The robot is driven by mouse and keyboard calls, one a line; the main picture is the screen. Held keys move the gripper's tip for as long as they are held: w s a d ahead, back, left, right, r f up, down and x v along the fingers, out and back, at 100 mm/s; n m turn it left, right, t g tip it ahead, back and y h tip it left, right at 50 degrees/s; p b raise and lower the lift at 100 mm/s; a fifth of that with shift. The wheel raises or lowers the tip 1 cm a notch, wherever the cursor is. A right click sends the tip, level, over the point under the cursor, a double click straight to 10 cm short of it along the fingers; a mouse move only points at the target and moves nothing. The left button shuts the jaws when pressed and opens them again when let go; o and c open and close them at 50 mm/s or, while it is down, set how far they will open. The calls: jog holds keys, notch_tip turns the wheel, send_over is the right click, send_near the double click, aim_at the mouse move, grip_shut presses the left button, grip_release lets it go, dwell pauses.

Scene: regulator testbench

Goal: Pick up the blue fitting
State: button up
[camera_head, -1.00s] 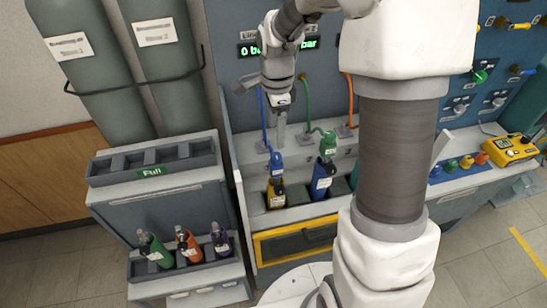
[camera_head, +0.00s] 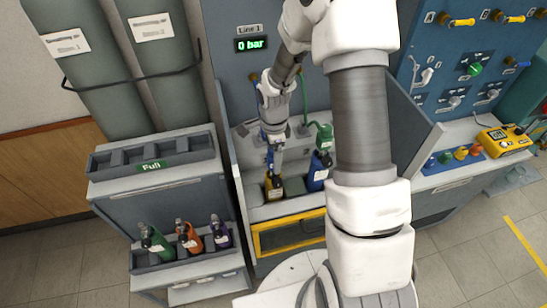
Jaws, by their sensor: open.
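My gripper (camera_head: 276,157) is open and points down at the bench. It is right at the blue fitting (camera_head: 269,158), which sits on top of the yellow cylinder (camera_head: 274,188) in the bench's tray. The gripper hides most of the fitting. I cannot tell whether the fingers straddle it or touch it. The blue hose rising from the fitting is mostly hidden behind the arm.
A rack (camera_head: 160,262) of several small cylinders is at lower left. Coloured knobs (camera_head: 444,158) and a yellow meter (camera_head: 503,140) lie on the right bench.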

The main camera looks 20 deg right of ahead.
jog(key=shift+f, duration=0.6)
jog(key=shift+c, duration=0.3)
grip_shut()
